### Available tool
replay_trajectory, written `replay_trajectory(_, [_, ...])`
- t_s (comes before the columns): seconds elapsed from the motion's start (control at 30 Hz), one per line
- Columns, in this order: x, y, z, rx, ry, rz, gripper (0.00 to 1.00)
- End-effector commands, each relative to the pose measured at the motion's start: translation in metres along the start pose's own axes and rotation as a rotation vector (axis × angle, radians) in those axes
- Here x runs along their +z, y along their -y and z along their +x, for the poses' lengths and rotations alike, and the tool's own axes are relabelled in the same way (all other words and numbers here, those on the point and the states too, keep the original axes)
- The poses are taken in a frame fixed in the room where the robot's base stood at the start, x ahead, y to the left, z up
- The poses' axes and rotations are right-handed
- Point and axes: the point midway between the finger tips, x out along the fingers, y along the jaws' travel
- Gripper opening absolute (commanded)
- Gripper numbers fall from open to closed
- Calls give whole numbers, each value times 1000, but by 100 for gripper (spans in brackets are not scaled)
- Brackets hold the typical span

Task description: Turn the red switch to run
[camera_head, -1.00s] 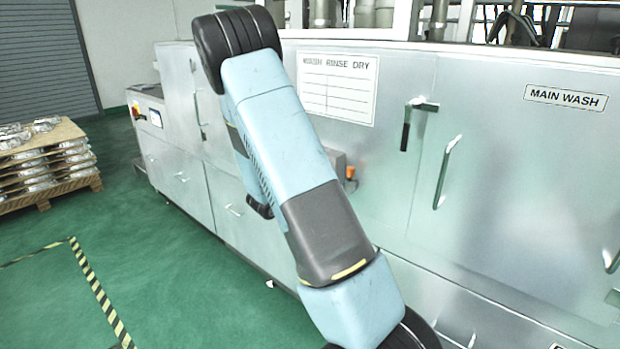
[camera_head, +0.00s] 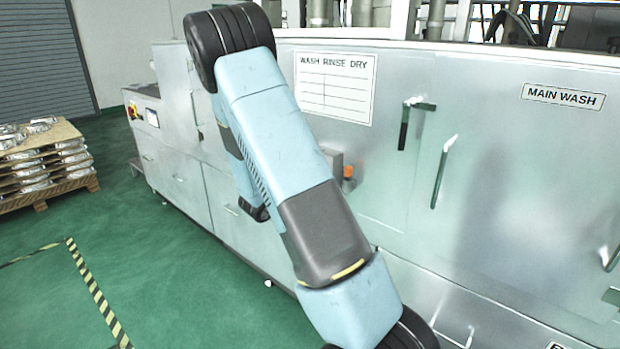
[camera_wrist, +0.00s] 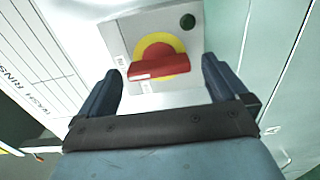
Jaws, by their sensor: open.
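The red switch (camera_wrist: 160,65) is a red rotary handle on a round yellow plate, mounted on a grey box (camera_wrist: 125,32) on the machine front. In the wrist view its handle lies nearly crosswise, tilted slightly. My gripper (camera_wrist: 160,80) is open, one finger to each side of the switch, apart from it. Small labels beside the switch are too small to read. In the head view my arm hides the gripper and most of the switch box (camera_head: 330,158); an orange-red part (camera_head: 348,172) shows at its side.
A dark green round button or lamp (camera_wrist: 187,21) sits above right of the switch. The washing machine (camera_head: 400,190) has a door handle (camera_head: 441,172) and a latch (camera_head: 405,125) right of my arm. A pallet of castings (camera_head: 40,165) stands far left. The green floor (camera_head: 180,270) is clear.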

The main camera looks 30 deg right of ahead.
Motion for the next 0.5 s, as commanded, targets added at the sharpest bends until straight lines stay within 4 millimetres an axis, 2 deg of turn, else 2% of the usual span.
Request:
replay_trajectory(0.3, [1, 1, -64, -2, -4, -1, 100])
replay_trajectory(0.5, [2, 2, -98, -1, -3, -2, 100])
